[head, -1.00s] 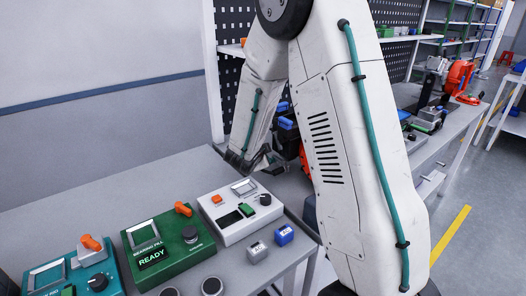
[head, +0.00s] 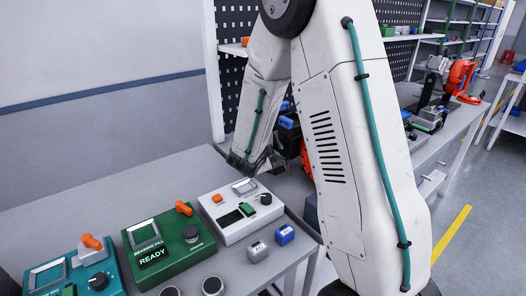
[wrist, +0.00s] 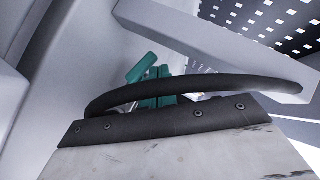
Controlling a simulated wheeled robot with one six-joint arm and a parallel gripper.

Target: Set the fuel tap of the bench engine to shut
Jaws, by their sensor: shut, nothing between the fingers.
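My gripper (head: 262,163) is a small dark shape at the end of my bent arm, low over the back edge of the white control box in the head view. It is shut and empty. I cannot tell whether it touches anything. I cannot make out the bench engine or its fuel tap for sure. A dark object with blue parts (head: 287,122) and an orange-red part (head: 305,160) stand behind my arm, mostly hidden by it. In the wrist view a dark curved hose crosses the picture, with teal pieces (wrist: 150,80) behind it that I cannot identify.
The grey bench holds a white control box (head: 232,227), a green box reading READY (head: 205,244) and a teal box (head: 72,277), each with orange parts. A grey block (head: 257,252) and a blue block (head: 285,234) sit near its edge. The bench is clear behind the boxes.

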